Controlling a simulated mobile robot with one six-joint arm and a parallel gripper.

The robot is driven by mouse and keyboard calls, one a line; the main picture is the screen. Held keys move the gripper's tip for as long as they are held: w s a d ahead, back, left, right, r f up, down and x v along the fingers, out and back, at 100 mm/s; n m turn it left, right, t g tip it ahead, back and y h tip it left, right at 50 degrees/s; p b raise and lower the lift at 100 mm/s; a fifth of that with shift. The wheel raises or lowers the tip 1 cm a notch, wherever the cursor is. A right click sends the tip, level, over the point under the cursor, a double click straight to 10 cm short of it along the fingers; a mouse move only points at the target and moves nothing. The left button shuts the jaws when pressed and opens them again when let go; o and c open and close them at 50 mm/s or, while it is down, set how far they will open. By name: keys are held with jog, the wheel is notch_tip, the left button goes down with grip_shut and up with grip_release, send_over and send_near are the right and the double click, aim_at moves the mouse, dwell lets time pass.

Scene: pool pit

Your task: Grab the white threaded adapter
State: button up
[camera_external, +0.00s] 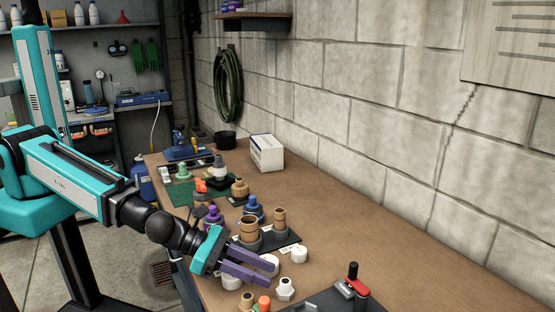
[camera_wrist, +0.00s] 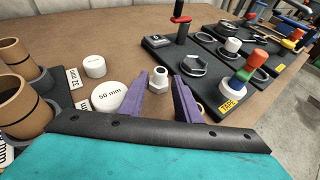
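The white threaded adapter (camera_wrist: 158,79) stands upright on the wooden bench, with a hexagonal lower part and a narrower top with a dark opening. In the external view it (camera_external: 286,289) stands just past the purple fingertips. My gripper (camera_external: 274,275) is low over the bench, with its two purple fingers apart and nothing held between them.
A white cap marked 50 mm (camera_wrist: 109,97) lies close left of the left finger, with a smaller white cap (camera_wrist: 95,66) behind it. Brown pipe fittings (camera_wrist: 14,62) stand farther left. A dark board (camera_wrist: 203,83) with coloured tape rolls (camera_wrist: 247,66) lies to the right.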

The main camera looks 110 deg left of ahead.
aim_at(284, 281)
jog(key=shift+w+a+f+b, duration=0.1)
jog(key=shift+w+f+b, duration=0.35)
jog(key=shift+b, duration=0.8)
jog(key=shift+w+r+b, duration=0.15)
jog(key=shift+r+b, duration=0.05)
jog(key=shift+b, duration=0.1)
jog(key=shift+w+f+b, duration=0.15)
jog(key=shift+f+b, duration=0.1)
jog(key=shift+b, duration=0.5)
jog(key=shift+w, duration=0.35)
jog(key=shift+p+x, duration=0.45)
jog(key=shift+x, duration=1.7)
grip_shut()
jog(key=shift+r, duration=0.15)
